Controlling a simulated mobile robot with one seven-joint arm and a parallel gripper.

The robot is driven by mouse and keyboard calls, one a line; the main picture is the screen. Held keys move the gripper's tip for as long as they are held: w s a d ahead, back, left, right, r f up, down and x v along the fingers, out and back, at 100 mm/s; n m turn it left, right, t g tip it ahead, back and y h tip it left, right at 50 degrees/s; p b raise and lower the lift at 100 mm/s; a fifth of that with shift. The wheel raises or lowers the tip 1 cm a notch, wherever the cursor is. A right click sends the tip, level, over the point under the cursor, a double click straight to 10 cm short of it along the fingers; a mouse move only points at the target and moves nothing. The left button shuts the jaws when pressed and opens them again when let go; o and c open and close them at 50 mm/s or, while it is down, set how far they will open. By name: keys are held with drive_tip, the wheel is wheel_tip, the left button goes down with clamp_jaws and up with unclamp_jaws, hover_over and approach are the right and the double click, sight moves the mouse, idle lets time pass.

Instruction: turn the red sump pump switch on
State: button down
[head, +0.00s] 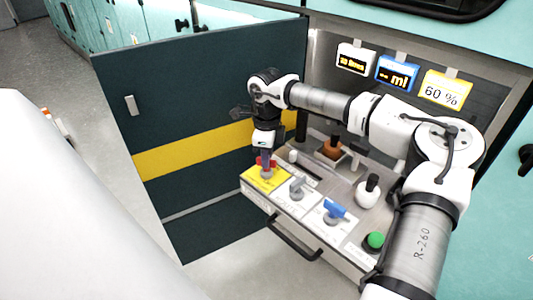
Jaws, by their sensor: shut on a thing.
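The red switch (273,163) stands on a yellow plate (255,184) at the left end of the grey control panel. My gripper (266,160) points down over it and is shut on it. Red shows on both sides of the fingers, and a grey base shows beneath. The fingers hide much of the handle, so I cannot tell its exact angle or the label's words.
A grey switch (298,187), a blue switch (336,210) and a green button (375,240) line the panel's front. A dark door (215,90) stands left; a drawer handle (290,240) juts out in front.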

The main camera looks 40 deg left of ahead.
drive_tip(key=n, duration=0.5)
drive_tip(key=shift+n+p, duration=0.3)
drive_tip(key=shift+p, duration=0.1)
drive_tip(key=n, duration=0.5)
drive_tip(key=shift+n+p, duration=0.3)
drive_tip(key=c, duration=1.4)
unclamp_jaws()
drive_tip(key=shift+r, duration=0.15)
wheel_tip(320, 180, up, 14)
drive_tip(key=shift+f, duration=0.2)
